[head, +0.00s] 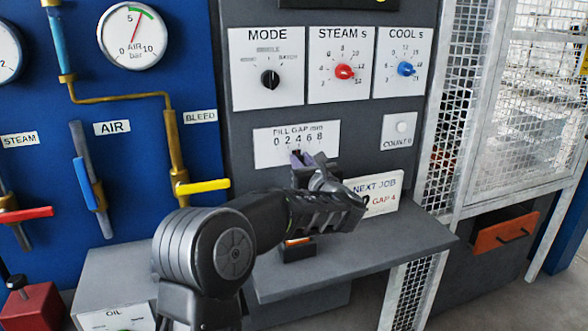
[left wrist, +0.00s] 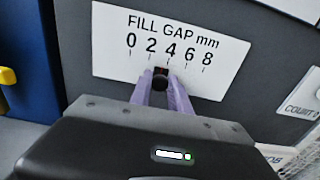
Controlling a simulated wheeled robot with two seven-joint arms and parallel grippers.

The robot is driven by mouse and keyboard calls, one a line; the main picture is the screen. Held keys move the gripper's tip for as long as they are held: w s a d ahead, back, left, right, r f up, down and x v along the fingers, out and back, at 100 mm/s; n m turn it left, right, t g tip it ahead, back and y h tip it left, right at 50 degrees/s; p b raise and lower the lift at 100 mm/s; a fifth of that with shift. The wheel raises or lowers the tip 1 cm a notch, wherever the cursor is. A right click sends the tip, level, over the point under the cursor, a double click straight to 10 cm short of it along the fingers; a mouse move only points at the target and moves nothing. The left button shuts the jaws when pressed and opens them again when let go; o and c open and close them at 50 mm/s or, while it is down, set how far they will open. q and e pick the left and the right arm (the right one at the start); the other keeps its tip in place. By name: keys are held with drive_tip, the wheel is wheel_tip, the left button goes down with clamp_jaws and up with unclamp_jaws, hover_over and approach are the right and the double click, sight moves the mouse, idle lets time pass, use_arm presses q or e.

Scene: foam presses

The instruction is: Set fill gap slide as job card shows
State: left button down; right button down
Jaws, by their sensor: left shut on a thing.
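The fill gap panel (head: 262,143) is a white plate with a scale from 0 to 8 mm; it also fills the middle of the left wrist view (left wrist: 110,70). The slide's dark knob (left wrist: 160,82) sits just under the scale, close to the 4, perhaps slightly on its 2 side. My left gripper (left wrist: 163,88) is shut on the knob with its purple fingers; it also shows in the head view (head: 301,158). My right gripper is not in view.
Above are the MODE dial (head: 270,80), the red STEAM knob (head: 344,71) and the blue COOL knob (head: 405,69). Yellow (head: 203,186) and red (head: 26,214) valve handles are on the left. A grey shelf (head: 360,257) lies below my arm.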

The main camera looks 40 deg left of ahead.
use_arm(q)
drive_tip(key=shift+w+d, duration=0.2)
drive_tip(key=shift+w, duration=0.1)
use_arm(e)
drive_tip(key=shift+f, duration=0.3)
use_arm(q)
drive_tip(key=c, duration=1.3)
unclamp_jaws()
drive_tip(key=shift+o, duration=0.2)
drive_tip(key=shift+d, duration=0.1)
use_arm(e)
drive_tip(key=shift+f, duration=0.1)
